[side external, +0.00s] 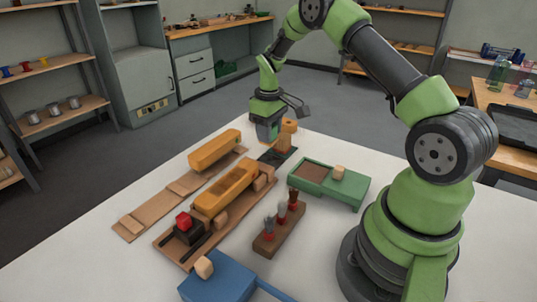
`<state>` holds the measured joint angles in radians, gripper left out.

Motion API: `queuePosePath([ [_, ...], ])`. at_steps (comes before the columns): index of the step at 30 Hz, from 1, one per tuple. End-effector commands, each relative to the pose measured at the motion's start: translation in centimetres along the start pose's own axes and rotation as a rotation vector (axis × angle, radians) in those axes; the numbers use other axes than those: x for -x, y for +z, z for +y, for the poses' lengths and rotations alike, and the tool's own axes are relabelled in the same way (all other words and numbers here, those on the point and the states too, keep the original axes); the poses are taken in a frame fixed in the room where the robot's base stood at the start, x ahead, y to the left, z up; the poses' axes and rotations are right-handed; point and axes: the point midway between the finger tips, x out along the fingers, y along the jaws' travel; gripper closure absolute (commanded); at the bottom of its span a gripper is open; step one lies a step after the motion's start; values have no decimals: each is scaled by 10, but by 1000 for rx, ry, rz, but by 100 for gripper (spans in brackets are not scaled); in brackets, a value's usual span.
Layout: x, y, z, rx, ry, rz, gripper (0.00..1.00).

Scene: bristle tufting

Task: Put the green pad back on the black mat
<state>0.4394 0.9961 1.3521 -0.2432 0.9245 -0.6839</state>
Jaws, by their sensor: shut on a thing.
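My gripper (269,138) is at the back of the white table, pointing down, just above and left of the black mat (270,158). It is shut on the green pad (273,131), which shows as a small dark green patch at the jaws. The pad is small and partly covered by the jaws. I cannot tell whether its lower edge touches anything. The black mat lies flat on the table, partly hidden by a tan wooden piece (288,135) that stands at its right side, close to my gripper.
A green tray (345,188) with a brown recess and a wooden knob lies right of the mat. Yellow-orange blocks (215,150) on wooden boards lie left. A brush rack (279,232), a red-topped black block (187,228) and a blue box (217,282) are nearer. The table's front left is clear.

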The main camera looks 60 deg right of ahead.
Motion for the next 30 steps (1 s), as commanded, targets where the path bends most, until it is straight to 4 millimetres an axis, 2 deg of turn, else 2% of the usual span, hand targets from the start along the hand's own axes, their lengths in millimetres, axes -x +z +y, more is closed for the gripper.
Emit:
queuePosePath([
  [1, -10, 0, -1, 0, -2, -3, 81],
  [13, -58, 0, -1, 0, -1, 0, 81],
  [26, -64, 0, -1, 0, 0, 1, 81],
  [27, -64, 0, -1, 0, 0, 1, 55],
  [30, -64, 0, -1, 0, 0, 1, 37],
])
